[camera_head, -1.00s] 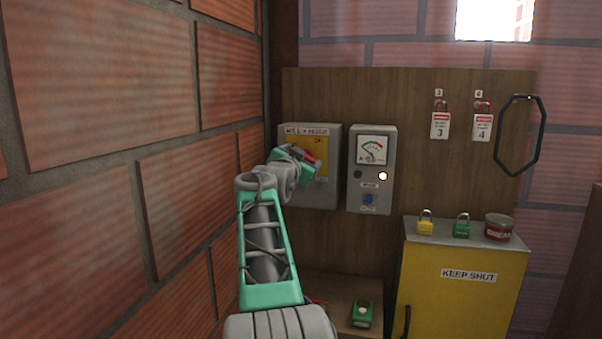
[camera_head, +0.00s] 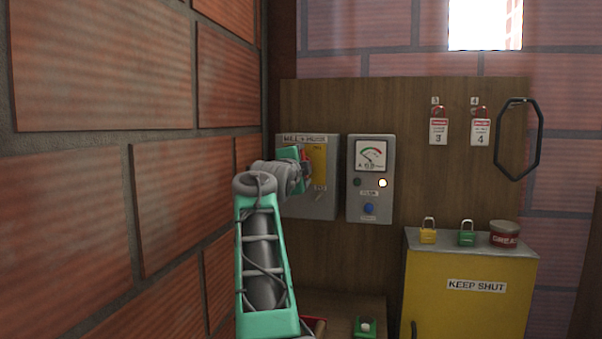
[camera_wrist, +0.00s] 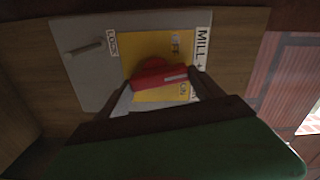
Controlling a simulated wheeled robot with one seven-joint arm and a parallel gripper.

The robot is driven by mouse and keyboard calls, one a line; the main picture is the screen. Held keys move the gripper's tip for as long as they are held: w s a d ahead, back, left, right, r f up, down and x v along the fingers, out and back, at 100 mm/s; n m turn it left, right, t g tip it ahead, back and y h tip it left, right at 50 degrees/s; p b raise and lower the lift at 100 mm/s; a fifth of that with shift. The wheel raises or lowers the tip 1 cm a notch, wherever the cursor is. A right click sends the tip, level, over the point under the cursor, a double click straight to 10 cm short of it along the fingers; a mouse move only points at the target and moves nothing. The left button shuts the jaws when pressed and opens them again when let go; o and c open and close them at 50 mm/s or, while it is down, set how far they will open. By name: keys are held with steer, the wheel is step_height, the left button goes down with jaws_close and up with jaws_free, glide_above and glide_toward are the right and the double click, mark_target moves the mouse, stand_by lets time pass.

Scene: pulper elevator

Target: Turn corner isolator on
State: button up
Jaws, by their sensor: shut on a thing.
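The corner isolator is a grey box (camera_head: 322,204) on the wooden board beside the brick corner, with a yellow plate (camera_head: 319,163) and a label at its top. In the wrist view its red handle (camera_wrist: 158,75) lies across the yellow plate (camera_wrist: 140,45), between the OFF and ON marks. My gripper (camera_wrist: 160,85) is shut on the red handle, one finger on each side of it. In the head view my gripper (camera_head: 303,165) is in front of the box's left part, and my wrist hides much of the handle.
The brick wall (camera_head: 70,220) is near my arm's left. A yellow cabinet (camera_head: 465,300) bears padlocks and a tin. Two tags and a black ring hang above.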

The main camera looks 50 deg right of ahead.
steer(key=shift+f+m+b, duration=0.1)
steer(key=shift+m+b, duration=0.35)
steer(key=shift+m, duration=0.65)
steer(key=o, duration=1.4)
steer(key=shift+c, duration=0.2)
steer(key=b+v, duration=0.2)
steer(key=v, duration=0.5)
steer(key=shift+s+a+b, duration=0.25)
steer(key=shift+a+b, duration=0.05)
steer(key=shift+a, duration=0.05)
